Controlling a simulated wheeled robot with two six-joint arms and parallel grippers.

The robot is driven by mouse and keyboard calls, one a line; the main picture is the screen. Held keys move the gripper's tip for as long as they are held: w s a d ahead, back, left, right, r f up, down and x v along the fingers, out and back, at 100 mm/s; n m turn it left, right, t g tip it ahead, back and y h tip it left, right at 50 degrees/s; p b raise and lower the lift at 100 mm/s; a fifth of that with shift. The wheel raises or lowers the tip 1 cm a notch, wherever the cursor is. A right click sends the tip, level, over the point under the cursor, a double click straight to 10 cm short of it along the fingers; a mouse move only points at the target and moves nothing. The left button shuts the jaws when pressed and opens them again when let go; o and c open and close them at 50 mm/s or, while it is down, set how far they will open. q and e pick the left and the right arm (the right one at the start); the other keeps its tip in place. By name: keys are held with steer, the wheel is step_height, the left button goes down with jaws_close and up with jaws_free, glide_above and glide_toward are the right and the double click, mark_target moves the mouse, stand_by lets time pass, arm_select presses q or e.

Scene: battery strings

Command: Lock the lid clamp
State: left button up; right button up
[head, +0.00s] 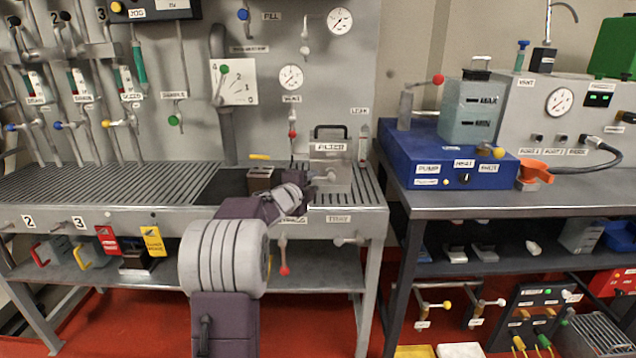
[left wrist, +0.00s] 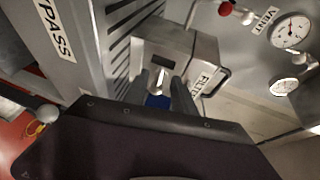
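The filter box (head: 330,172) is a grey metal housing with a black-handled lid at the right end of the grooved bench. In the left wrist view the FILTER housing (left wrist: 192,48) fills the upper middle. A bright metal lever (left wrist: 161,76) with a blue end (left wrist: 157,101), seemingly the lid clamp, is at its near side. My left gripper (head: 318,183) is at the front of the box. In the left wrist view its two dark fingers (left wrist: 160,88) are parted on either side of the blue end. Contact with it cannot be made out. My right gripper is not in view.
A small brown block (head: 260,180) stands left of the box. The vent gauge (head: 290,77) and red-tipped valve (head: 292,133) are on the panel above. A red-knobbed lever (head: 284,268) hangs below the bench edge. The blue pump unit (head: 450,160) is on the separate right table.

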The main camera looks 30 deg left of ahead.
mark_target(317, 179)
arm_select(q)
steer(key=x, duration=0.4)
steer(key=shift+w, duration=0.25)
jaws_close()
steer(key=shift+f, duration=0.1)
stand_by(1.0)
